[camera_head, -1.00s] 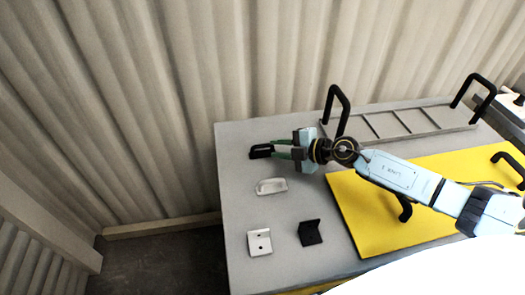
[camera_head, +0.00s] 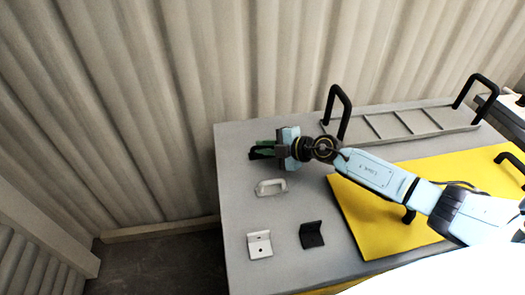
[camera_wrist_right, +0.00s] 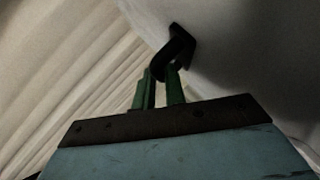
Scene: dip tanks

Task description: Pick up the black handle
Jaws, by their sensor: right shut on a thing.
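The black handle (camera_head: 256,154) lies at the far left of the grey table, near the corrugated wall. It also shows in the right wrist view (camera_wrist_right: 181,48), where its bar passes between the green fingers. My right gripper (camera_head: 265,149) reaches it from the right and is shut on it. In the right wrist view the right gripper (camera_wrist_right: 161,82) has a finger on each side of the bar. The handle appears to be at the tabletop; I cannot tell whether it is clear of it. My left gripper is not in view.
A white handle (camera_head: 271,187), a white bracket (camera_head: 260,244) and a black bracket (camera_head: 312,235) lie on the grey table (camera_head: 285,215). A grey rack (camera_head: 405,124) with tall black handles and a yellow panel (camera_head: 375,225) are to the right. The corrugated wall (camera_head: 200,80) stands close behind.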

